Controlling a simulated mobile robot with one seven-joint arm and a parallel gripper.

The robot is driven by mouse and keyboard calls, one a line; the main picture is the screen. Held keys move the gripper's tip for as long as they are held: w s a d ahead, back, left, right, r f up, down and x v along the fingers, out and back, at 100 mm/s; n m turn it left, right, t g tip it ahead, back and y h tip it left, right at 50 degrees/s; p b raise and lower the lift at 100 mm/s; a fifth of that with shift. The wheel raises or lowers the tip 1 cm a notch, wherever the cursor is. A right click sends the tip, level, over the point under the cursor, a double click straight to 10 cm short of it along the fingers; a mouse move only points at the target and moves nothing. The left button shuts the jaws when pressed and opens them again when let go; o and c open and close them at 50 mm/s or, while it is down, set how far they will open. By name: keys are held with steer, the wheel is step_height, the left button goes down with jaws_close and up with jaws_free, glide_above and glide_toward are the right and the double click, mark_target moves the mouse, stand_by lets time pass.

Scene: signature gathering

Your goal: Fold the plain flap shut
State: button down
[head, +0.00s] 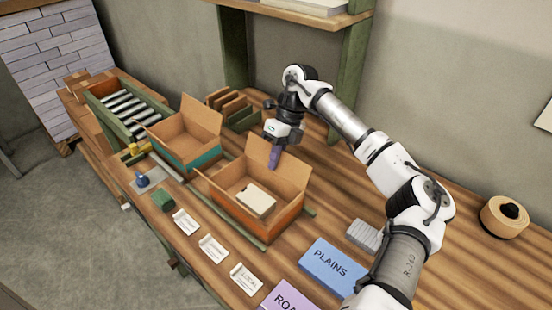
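An open cardboard box with an orange lower band (262,226) stands mid-bench. A cream, book-like block (253,201) lies inside it. Its bare cardboard flaps stand up: a back flap (257,152) and a right flap (289,177). A narrow flap edge sticks out at the left. I cannot tell which flap is the plain one. My gripper (273,160) points down at the back corner of this box, close to both raised flaps. A purple part shows at its tip; whether it is the fingers or a held thing is unclear, as is any contact.
A second open box with a teal band (194,157) stands to the left. White cards (213,248) line the bench's front. A blue PLAINS box (334,265), a purple box (288,296) and a grey stack (364,235) stand right. A green shelf post (348,75) rises behind.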

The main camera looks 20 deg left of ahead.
mark_target(271, 172)
steer(key=shift+f+b, duration=0.15)
steer(key=shift+b, duration=0.15)
steer(key=t+b, duration=0.2)
steer(key=b, duration=0.1)
steer(key=s+t+h+b, duration=0.1)
steer(key=b, duration=0.2)
steer(key=shift+a+f+t, duration=0.15)
steer(key=shift+a+t, duration=0.05)
steer(key=shift+t, duration=0.2)
steer(key=t+h+b, duration=0.1)
steer(key=t+b, duration=0.1)
steer(key=b, duration=0.2)
steer(key=s+t+b, duration=0.1)
steer(key=t+b, duration=0.1)
steer(key=b, duration=0.2)
steer(key=s+t+h+b, duration=0.1)
steer(key=t+b, duration=0.1)
steer(key=b, duration=0.2)
steer(key=shift+a+f+h+b, duration=0.2)
steer(key=shift+a+h+b, duration=0.1)
steer(key=shift+a+b, duration=0.1)
steer(key=t+b, duration=0.1)
steer(key=b, duration=0.1)
steer(key=t+h+b, duration=0.1)
steer(key=b, duration=0.1)
steer(key=shift+s+a+r+t, duration=0.1)
steer(key=shift+s+t, duration=0.2)
steer(key=shift+t, duration=0.1)
